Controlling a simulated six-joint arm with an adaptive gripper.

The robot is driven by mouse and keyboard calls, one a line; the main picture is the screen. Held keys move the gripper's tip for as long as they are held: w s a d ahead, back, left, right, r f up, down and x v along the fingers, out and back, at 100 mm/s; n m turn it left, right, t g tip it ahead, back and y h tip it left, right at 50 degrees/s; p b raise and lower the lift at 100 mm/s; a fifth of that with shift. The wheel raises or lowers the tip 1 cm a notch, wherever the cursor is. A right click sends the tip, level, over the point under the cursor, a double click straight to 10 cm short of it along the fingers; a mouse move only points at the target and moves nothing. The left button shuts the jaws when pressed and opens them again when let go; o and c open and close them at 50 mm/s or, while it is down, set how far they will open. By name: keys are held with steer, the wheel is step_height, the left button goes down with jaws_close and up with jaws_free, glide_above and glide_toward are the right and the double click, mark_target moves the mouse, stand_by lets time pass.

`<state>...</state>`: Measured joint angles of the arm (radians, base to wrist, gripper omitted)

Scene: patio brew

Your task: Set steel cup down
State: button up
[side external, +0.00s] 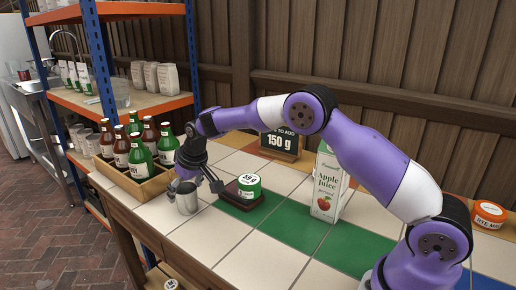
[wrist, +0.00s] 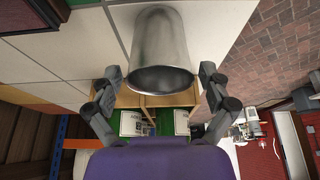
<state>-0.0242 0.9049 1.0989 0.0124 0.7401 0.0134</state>
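The steel cup (side external: 187,197) stands upright on the light tiles near the front edge of the table, as far as the side view shows. In the wrist view the steel cup (wrist: 162,45) is at the top middle, its dark mouth towards the bottom of the picture. My gripper (side external: 195,184) is at the cup, with its fingers spread. In the wrist view my gripper (wrist: 161,76) has one finger on each side of the cup, with a small gap showing on both sides. I cannot tell whether the cup's base rests fully on the tiles.
A dark scale (side external: 240,201) with a green-labelled tin (side external: 249,186) stands just right of the cup. A wooden crate (side external: 138,190) of several bottles is behind left. An apple juice carton (side external: 327,184) and a 150 g sign (side external: 281,143) stand further right. Green tiles between are clear.

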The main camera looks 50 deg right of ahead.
stand_by(0.3)
steer(key=s+f+v, duration=0.1)
steer(key=s+v, duration=0.2)
steer(key=v, duration=1.5)
steer(key=s+d+f+t, duration=0.1)
steer(key=s+f, duration=0.1)
steer(key=s, duration=1.8)
steer(key=shift+s, duration=0.35)
steer(key=shift+f, duration=0.15)
